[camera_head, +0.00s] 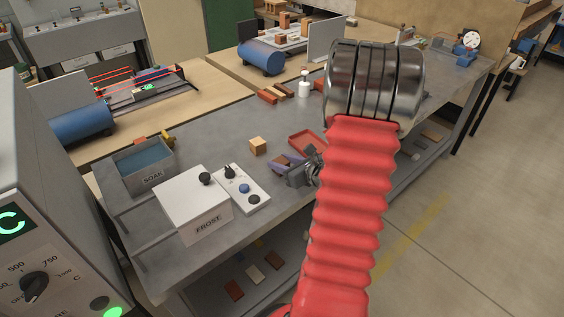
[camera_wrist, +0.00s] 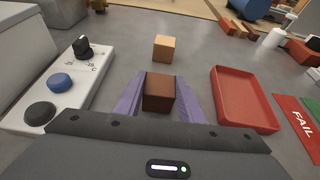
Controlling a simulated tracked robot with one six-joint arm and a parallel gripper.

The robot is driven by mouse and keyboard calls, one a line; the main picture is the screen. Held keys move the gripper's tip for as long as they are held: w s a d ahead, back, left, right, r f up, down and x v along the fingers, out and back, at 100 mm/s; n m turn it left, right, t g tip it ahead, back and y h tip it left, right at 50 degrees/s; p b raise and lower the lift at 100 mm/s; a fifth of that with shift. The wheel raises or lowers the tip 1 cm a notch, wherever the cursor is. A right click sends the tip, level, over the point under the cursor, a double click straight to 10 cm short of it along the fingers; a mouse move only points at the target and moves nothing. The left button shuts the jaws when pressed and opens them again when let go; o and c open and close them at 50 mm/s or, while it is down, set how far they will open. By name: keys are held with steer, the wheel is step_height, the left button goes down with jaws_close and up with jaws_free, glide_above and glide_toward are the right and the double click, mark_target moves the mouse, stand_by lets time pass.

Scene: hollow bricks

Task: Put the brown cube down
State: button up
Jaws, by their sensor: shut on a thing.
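The brown cube (camera_wrist: 159,92) is between the two purple fingers of my gripper (camera_wrist: 160,98) in the wrist view. The fingers are shut on its left and right sides. In the head view my gripper (camera_head: 284,163) is low over the grey bench, just left of the red tray, and my red arm covers part of it. I cannot tell whether the cube touches the bench top. A lighter tan cube (camera_wrist: 164,48) sits on the bench beyond it; it also shows in the head view (camera_head: 258,146).
An empty red tray (camera_wrist: 243,98) lies to the right, with a red FAIL mat (camera_wrist: 300,122) beyond it. A control panel with knobs (camera_wrist: 62,84) stands at left, beside the FROST box (camera_head: 193,204). A white bottle (camera_head: 304,86) stands farther back. Bench around the tan cube is clear.

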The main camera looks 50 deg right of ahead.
steer(key=o, duration=1.1)
steer(key=shift+f, duration=0.1)
steer(key=shift+o, duration=0.2)
steer(key=shift+s+r, duration=0.2)
steer(key=v, duration=1.1)
steer(key=shift+s+r, duration=0.1)
steer(key=shift+s, duration=0.2)
steer(key=shift+w+a, duration=0.1)
